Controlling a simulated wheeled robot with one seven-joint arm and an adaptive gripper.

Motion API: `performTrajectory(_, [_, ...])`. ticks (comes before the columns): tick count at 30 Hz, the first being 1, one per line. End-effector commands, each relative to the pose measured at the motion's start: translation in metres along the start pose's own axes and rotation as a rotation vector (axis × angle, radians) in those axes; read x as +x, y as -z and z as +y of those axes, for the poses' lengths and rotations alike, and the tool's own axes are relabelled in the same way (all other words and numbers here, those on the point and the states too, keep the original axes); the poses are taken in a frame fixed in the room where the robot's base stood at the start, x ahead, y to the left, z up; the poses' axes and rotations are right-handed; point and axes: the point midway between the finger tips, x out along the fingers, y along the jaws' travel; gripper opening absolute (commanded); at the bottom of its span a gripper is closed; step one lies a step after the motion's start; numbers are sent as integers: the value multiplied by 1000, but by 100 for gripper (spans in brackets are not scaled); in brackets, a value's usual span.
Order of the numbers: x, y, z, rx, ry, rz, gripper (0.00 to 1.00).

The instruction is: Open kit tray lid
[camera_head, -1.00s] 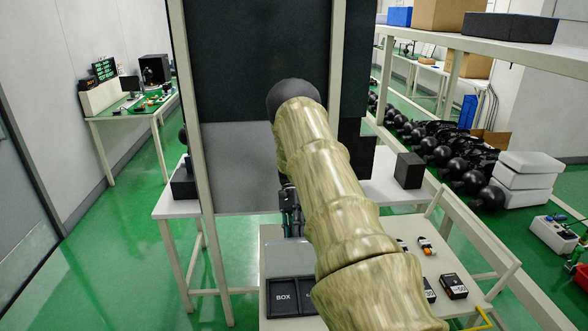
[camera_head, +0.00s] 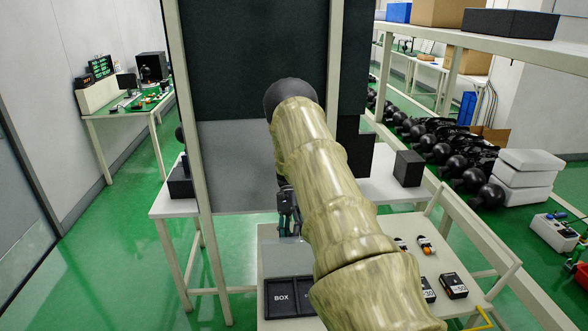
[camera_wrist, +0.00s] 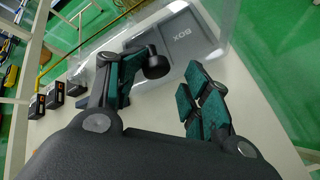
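The dark grey kit tray, marked BOX (camera_head: 281,284), lies on the pale table, partly hidden by my arm in the head view. In the wrist view the tray (camera_wrist: 204,40) is upside down beyond my fingers. A clear, see-through panel, perhaps the lid, seems to lie around it; its edges are hard to tell. My gripper (camera_wrist: 165,78) is open, its green-padded fingers apart. A dark knob-like piece (camera_wrist: 155,66) shows beside the left finger; I cannot tell whether it belongs to the lid or touches the finger. In the head view my gripper (camera_head: 289,228) is behind the tray, half hidden.
Small black boxes (camera_head: 453,286) and small orange-and-black items (camera_head: 425,246) lie on the table's right side. A dark panel with pale posts (camera_head: 258,80) rises behind the table. A shelf (camera_head: 500,50) stands at the right. The green floor at left is clear.

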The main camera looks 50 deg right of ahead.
Motion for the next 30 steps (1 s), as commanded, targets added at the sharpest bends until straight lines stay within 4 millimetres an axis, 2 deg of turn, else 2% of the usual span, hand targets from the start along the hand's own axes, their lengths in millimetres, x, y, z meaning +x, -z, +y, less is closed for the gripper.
performTrajectory(11, [-4, 0, 0, 0, 2, 1, 46])
performTrajectory(14, [-13, 2, 0, -1, 1, 0, 46])
performTrajectory(24, [-61, 3, -1, -1, 1, 0, 46])
performTrajectory(30, [-75, 1, 0, 0, 0, 0, 46])
